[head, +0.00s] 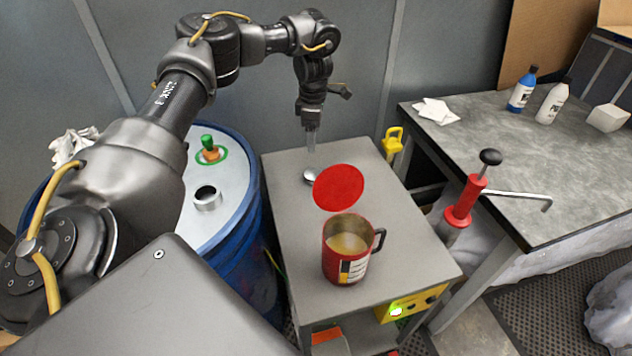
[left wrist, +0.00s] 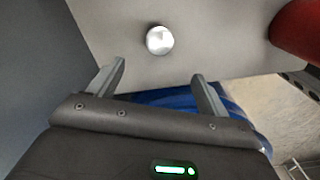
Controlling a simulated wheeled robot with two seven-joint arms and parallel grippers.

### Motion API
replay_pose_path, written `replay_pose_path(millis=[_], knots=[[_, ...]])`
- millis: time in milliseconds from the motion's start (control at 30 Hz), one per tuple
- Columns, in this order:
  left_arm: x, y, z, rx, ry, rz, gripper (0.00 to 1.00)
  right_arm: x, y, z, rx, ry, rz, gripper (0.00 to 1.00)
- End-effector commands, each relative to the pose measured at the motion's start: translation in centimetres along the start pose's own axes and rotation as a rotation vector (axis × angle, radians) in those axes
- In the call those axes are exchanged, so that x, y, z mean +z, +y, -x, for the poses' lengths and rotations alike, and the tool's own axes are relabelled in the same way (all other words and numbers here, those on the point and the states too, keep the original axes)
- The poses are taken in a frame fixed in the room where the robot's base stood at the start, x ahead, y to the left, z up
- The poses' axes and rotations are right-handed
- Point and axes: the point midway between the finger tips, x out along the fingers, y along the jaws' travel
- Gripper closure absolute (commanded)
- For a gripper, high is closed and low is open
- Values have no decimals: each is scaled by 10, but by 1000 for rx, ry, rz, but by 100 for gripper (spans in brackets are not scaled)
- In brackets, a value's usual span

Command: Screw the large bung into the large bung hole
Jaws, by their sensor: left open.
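The large bung, a small round silver piece (head: 310,176), lies on the grey cart top near its left edge. It also shows in the left wrist view (left wrist: 160,40), just beyond the fingertips and between their lines. The large bung hole (head: 207,195) is a raised, dark-mouthed ring on the pale top of the blue drum, left of the cart. My left gripper (head: 311,146) points down above the bung. In the left wrist view its two fingers (left wrist: 158,70) are spread apart with nothing between them. My right gripper is not in view.
The grey cart (head: 290,225) also carries a red can (head: 346,268) with a red round lid (head: 338,187) behind it. The drum top (head: 232,215) bears a green-and-orange fitting (head: 209,150). A red pump (head: 465,200) and a workbench (head: 500,150) with bottles stand right.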

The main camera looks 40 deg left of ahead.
Motion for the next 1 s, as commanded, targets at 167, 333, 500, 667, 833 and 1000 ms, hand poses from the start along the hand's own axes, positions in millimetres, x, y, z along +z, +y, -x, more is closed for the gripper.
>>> replay_pose_path(millis=[167,333,500,667,833,1000], knots=[[-2,0,-31,1,0,3,22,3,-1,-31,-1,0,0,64],[-3,0,-34,1,-1,4,22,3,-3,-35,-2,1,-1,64],[-3,0,-39,-1,1,3,22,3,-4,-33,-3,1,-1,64],[-3,-1,-63,-4,2,3,22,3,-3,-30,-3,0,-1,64],[-2,-1,-84,-2,1,2,22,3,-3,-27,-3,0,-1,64],[-1,0,-90,0,0,1,22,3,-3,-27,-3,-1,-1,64]])
